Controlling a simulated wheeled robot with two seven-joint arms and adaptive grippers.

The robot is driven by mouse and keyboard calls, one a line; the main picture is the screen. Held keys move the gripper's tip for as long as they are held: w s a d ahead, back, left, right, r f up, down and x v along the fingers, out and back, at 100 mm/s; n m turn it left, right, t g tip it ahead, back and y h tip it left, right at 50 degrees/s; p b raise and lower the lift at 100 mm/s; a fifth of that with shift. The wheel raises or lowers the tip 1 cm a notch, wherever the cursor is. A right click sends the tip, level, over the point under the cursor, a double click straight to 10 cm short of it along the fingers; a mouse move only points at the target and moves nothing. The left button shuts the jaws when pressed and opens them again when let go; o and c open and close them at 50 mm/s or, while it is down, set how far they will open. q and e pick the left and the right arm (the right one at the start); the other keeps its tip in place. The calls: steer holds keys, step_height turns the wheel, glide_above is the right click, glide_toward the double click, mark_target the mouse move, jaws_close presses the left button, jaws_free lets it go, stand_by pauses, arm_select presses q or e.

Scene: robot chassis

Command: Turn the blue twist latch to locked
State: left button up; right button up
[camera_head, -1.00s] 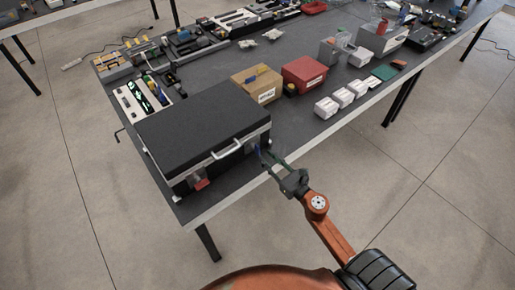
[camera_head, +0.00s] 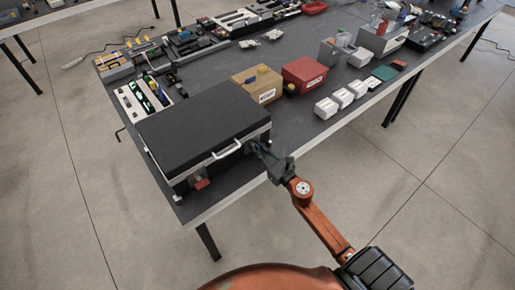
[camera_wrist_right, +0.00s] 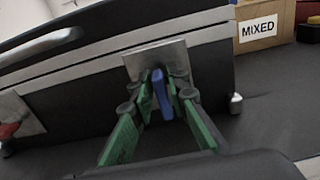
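A black case (camera_head: 205,125) with a silver handle stands at the table's near edge. The blue twist latch (camera_wrist_right: 162,94) is on a metal plate (camera_wrist_right: 138,62) at the right part of the case front in the right wrist view. The blue latch stands nearly upright, tilted slightly. My right gripper (camera_head: 259,147) is at that latch. Its green-padded fingers, seen in the right wrist view (camera_wrist_right: 160,96), are on both sides of the latch and appear closed on it. The red latch (camera_head: 202,184) is at the left part of the case front. My left gripper is not in view.
A cardboard box (camera_head: 257,83) labelled MIXED, a red box (camera_head: 304,75) and several small white boxes (camera_head: 341,98) are behind and right of the case. The grey tabletop (camera_head: 292,118) just right of the case is bare. The table's near edge runs below my right gripper.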

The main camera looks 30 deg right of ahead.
jaws_close()
steer(key=shift+m, duration=0.3)
steer(key=m, duration=0.3)
steer(key=shift+d+p, duration=0.25)
steer(key=shift+p, duration=0.15)
steer(key=m, duration=0.1)
steer(key=m+p, duration=0.1)
steer(key=m, duration=0.3)
steer(key=shift+d+f, duration=0.15)
steer(key=shift+d, duration=0.1)
steer(key=m+p, duration=0.1)
steer(key=m, duration=0.1)
steer(key=m+p, duration=0.1)
steer(key=m, duration=0.1)
steer(key=shift+d+f+m, duration=0.2)
steer(key=shift+m, duration=0.1)
arm_select(q)
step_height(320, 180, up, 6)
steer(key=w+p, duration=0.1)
steer(key=p, duration=0.1)
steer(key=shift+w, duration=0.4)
arm_select(e)
steer(key=shift+f+m, duration=0.2)
steer(key=shift+m, duration=0.95)
steer(key=shift+f+m, duration=0.15)
steer(key=shift+m, duration=1)
